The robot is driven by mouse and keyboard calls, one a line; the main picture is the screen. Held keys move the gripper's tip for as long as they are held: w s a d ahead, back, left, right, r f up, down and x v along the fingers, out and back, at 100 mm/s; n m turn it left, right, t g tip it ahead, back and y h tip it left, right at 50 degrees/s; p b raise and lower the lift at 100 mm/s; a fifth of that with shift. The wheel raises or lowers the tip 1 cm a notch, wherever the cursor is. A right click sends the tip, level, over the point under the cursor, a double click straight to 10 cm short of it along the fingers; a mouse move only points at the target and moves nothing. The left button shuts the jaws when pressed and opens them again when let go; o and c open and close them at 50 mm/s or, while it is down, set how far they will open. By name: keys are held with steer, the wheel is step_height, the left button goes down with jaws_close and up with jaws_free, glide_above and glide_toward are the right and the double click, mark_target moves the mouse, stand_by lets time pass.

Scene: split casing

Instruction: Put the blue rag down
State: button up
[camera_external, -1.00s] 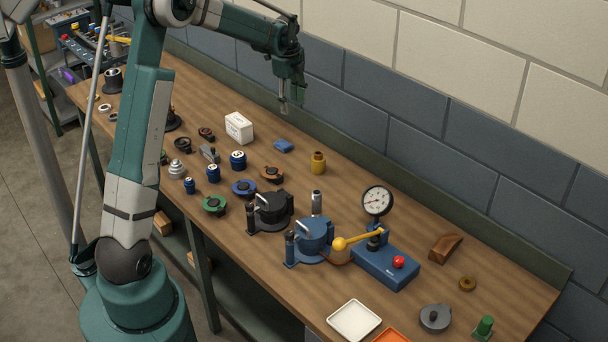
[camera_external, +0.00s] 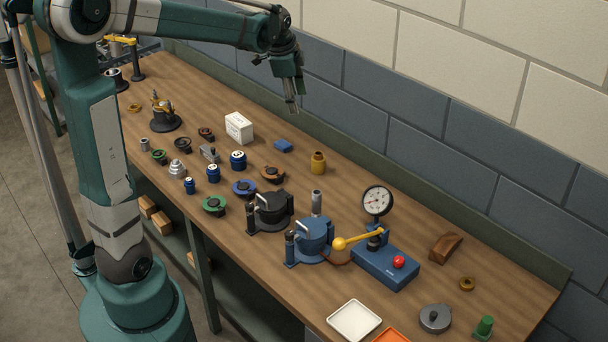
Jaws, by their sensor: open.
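The blue rag (camera_external: 284,146) is a small folded blue pad lying flat on the wooden bench (camera_external: 400,210), to the right of the white box. My gripper (camera_external: 292,108) is in the air above the bench, up and slightly to the right of the rag in the picture. It is open and empty, with its fingers pointing down. The rag is apart from the gripper and fully visible.
A white box (camera_external: 239,128) stands left of the rag and a brass cylinder (camera_external: 318,163) to its right. Several rings and blue parts lie in front. A dial gauge (camera_external: 377,201) and a blue press (camera_external: 385,267) stand further right. The wall runs behind.

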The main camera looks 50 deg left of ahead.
steer(key=s+d+n+t, duration=0.1)
steer(key=s+d+n, duration=0.2)
steer(key=s, duration=0.6)
steer(key=s+d+f+n+t, duration=0.1)
steer(key=s+d+n, duration=0.2)
steer(key=s+d, duration=0.5)
steer(key=s+d+n+t, duration=0.2)
steer(key=s+d, duration=0.4)
steer(key=s, duration=0.5)
steer(key=shift+s+d+f+n+h, duration=0.25)
steer(key=shift+s+f+n+h, duration=0.15)
steer(key=shift+n, duration=0.4)
